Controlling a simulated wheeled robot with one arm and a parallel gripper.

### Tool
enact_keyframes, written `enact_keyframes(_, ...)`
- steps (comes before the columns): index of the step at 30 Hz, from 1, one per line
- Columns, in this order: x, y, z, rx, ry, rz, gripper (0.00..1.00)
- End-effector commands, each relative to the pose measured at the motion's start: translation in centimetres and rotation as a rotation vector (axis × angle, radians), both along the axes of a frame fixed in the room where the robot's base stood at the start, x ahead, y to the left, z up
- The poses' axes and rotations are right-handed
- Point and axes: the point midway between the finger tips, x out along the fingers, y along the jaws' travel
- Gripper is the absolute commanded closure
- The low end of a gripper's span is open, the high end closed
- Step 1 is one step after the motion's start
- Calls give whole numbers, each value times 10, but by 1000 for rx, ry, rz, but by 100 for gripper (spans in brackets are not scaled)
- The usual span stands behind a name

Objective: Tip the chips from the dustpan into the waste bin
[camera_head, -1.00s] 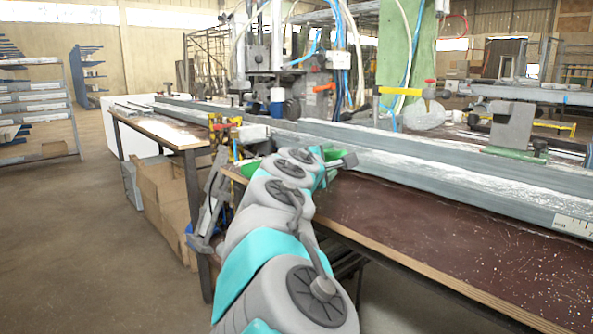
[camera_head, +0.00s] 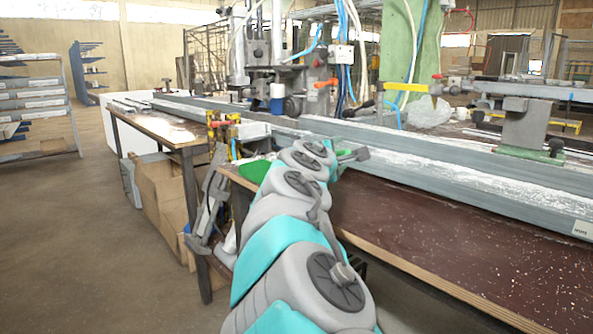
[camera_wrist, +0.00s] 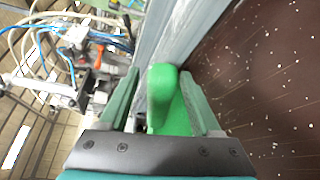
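A green piece, seemingly part of the dustpan (camera_head: 254,172), shows at the bench's left end beside my arm, which hides what lies behind it. In the wrist view a bright green part of the dustpan (camera_wrist: 168,95) lies between the two fingers of my gripper (camera_wrist: 160,90). A narrow gap shows at its left side, while its right side meets or passes behind the right finger. I cannot tell whether the fingers press on it. The pan's contents are hidden. I cannot make out a waste bin in either view.
The brown bench top (camera_head: 430,235) is strewn with pale chips. Long grey profiles (camera_head: 450,165) lie along its back, with a clamp (camera_head: 528,125) on them at right. A cardboard box (camera_head: 160,190) stands under the side table (camera_head: 165,128). The floor at left is open.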

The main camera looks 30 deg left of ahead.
Motion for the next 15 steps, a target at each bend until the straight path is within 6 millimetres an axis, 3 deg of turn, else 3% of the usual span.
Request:
enact_keyframes(2,0,0,0,0,0,0,44)
enact_keyframes(15,0,0,0,0,0,0,94)
